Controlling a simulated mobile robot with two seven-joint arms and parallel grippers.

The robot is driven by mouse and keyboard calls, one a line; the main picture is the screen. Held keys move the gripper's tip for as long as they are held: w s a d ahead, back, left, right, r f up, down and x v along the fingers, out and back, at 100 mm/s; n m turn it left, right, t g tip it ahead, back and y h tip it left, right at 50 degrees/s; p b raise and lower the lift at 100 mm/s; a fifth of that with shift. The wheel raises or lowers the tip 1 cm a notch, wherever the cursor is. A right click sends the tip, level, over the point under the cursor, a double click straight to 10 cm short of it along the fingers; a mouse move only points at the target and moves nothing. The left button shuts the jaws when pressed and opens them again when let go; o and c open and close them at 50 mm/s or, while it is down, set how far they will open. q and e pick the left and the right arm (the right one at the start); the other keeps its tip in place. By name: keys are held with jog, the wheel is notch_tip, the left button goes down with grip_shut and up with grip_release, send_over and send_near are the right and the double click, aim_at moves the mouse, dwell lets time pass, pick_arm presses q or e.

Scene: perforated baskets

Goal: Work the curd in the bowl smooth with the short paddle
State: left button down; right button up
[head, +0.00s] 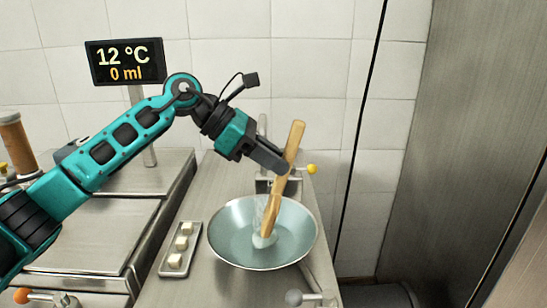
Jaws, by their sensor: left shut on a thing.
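My left gripper (284,168) is shut on the short wooden paddle (295,143) near its middle. The paddle is tilted, its upper end leaning right, and its lower end reaches down into the bowl (232,252). The bowl is wide, shallow and pale blue-green, and stands on the steel counter. A small whitish lump of curd (262,240) lies in the bowl at the paddle's lower end. The paddle partly hides the bowl's middle. My right gripper is not in view.
A small tray (193,229) with several white cubes lies left of the bowl. A display (126,62) reads 12 °C and 0 ml. A yellow-knobbed valve (311,169) is behind the bowl, and a grey-knobbed one (294,298) in front. Steel panels stand at right.

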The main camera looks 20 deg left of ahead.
pick_arm(q)
jog(key=shift+w, duration=0.15)
jog(key=shift+w+a+f, duration=0.15)
jog(key=shift+w+a, duration=0.15)
jog(key=shift+w, duration=0.5)
jog(key=shift+s, duration=0.2)
jog(key=shift+s+f, duration=0.1)
jog(key=shift+s, duration=0.05)
jog(key=shift+s+d, duration=0.2)
jog(key=shift+s, duration=0.3)
jog(key=shift+r, duration=0.2)
